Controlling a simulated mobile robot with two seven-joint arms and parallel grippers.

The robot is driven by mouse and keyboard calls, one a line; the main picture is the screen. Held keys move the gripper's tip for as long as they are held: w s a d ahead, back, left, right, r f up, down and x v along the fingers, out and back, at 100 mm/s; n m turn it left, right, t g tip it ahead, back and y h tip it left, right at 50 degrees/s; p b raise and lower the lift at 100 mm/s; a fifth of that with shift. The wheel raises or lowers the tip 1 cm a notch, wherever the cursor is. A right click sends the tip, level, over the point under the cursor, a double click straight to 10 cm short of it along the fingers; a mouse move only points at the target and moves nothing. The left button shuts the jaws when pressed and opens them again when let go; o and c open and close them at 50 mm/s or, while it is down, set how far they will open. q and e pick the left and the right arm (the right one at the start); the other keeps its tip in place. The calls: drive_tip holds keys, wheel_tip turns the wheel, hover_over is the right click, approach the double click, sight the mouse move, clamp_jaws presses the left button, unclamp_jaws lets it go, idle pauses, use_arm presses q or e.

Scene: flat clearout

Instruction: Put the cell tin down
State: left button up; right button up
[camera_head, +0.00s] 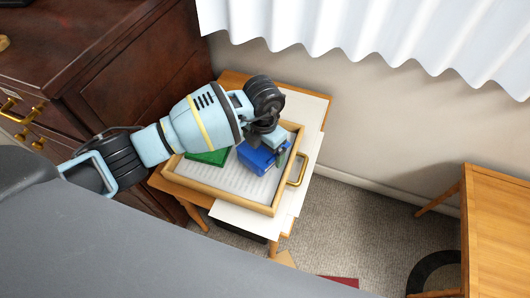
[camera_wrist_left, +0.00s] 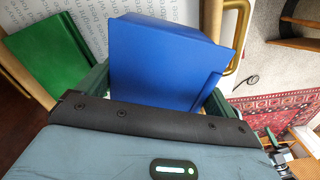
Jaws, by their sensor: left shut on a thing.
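The cell tin, a blue box (camera_head: 256,158), is between the fingers of my left gripper (camera_head: 268,147), over the right part of a wooden tray (camera_head: 235,202). It also shows large in the left wrist view (camera_wrist_left: 165,62), with a dark green finger on each side. I cannot tell whether its underside touches the tray floor. A green box (camera_head: 208,157) lies in the tray to the left of the blue one, apart from it. The green box also shows in the left wrist view (camera_wrist_left: 50,58). My right gripper is not in view.
The tray has a brass handle (camera_head: 298,170) and a printed paper lining. It stands on white sheets (camera_head: 250,221) on a small wooden table (camera_head: 234,80). A dark wooden chest (camera_head: 130,75) stands left. Another wooden table (camera_head: 500,220) is at right, with carpet between.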

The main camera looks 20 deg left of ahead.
use_arm(q)
drive_tip(key=shift+w+d+f, duration=0.15)
drive_tip(key=shift+w+f, duration=0.1)
drive_tip(key=shift+w, duration=0.05)
drive_tip(key=shift+f, duration=1.45)
drive_tip(key=shift+f, duration=0.2)
drive_tip(key=o, duration=1)
drive_tip(key=shift+o, duration=0.2)
wheel_tip(320, 180, up, 12)
drive_tip(key=shift+r+p, duration=0.15)
drive_tip(key=shift+p, duration=0.35)
